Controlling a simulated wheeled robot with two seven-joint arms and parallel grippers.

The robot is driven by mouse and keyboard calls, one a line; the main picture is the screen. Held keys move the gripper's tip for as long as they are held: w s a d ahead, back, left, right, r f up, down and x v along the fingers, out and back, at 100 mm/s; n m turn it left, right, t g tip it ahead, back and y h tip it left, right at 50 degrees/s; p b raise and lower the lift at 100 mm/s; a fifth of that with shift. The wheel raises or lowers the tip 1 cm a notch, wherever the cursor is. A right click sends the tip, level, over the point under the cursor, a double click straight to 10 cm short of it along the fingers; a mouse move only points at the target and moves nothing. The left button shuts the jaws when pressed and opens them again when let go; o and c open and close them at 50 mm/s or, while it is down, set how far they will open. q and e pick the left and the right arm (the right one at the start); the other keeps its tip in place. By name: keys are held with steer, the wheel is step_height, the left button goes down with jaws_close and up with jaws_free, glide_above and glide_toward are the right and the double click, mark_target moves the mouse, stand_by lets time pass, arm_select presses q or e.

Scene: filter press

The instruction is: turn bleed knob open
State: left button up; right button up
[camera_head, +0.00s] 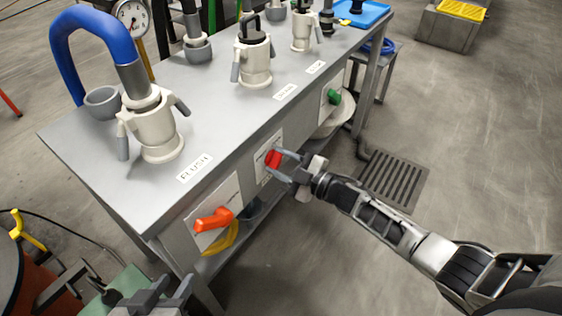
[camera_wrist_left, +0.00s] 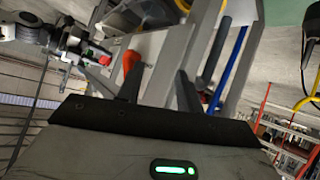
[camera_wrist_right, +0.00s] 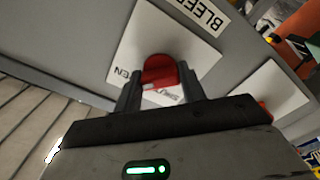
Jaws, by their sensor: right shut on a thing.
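The bleed knob (camera_head: 273,159) is red and sits on a white plate (camera_head: 262,150) on the front face of the grey bench. In the right wrist view the red knob (camera_wrist_right: 160,72) lies between the two fingers, with part of "BLEED" and "OPEN" lettering around it. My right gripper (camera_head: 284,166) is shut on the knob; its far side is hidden. My left gripper (camera_head: 168,290) is at the bottom of the head view, away from the knob. Its fingers are apart and empty, as the left wrist view (camera_wrist_left: 158,88) also shows.
An orange lever (camera_head: 213,219) is left of the knob and a green knob (camera_head: 333,97) right of it, on the same bench front. White fittings, such as the one near the FLUSH label (camera_head: 160,130), stand on the bench top (camera_head: 210,110). A floor grate (camera_head: 395,178) lies right.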

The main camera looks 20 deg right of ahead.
steer(key=o, duration=1)
arm_select(q)
steer(key=shift+w, duration=0.1)
steer(key=shift+t, duration=0.5)
steer(key=r+p, duration=0.1)
steer(key=r, duration=0.1)
steer(key=a+r+p, duration=0.1)
steer(key=r, duration=0.1)
steer(key=shift+s, duration=0.2)
arm_select(e)
steer(key=v, duration=1.6)
arm_select(q)
step_height(320, 180, up, 7)
steer(key=a+y+p, duration=0.1)
steer(key=p, duration=1.1)
steer(key=shift+s+a, duration=0.2)
arm_select(e)
steer(key=s+a+r+m+g+h, duration=0.1)
steer(key=s+a+r+m+h, duration=0.1)
steer(key=s+a+r+m, duration=0.2)
steer(key=s+a+r+m+g+h, duration=0.1)
steer(key=s+a+r+m+h, duration=0.2)
steer(key=s+r+m, duration=0.1)
steer(key=s+a+r+m+g+h, duration=0.1)
steer(key=s+a+r+m+h, duration=0.1)
steer(key=s+a+r+m, duration=0.2)
steer(key=shift+a+r+m+g+h, duration=0.3)
steer(key=shift+r+m, duration=0.2)
steer(key=shift+m, duration=0.7)
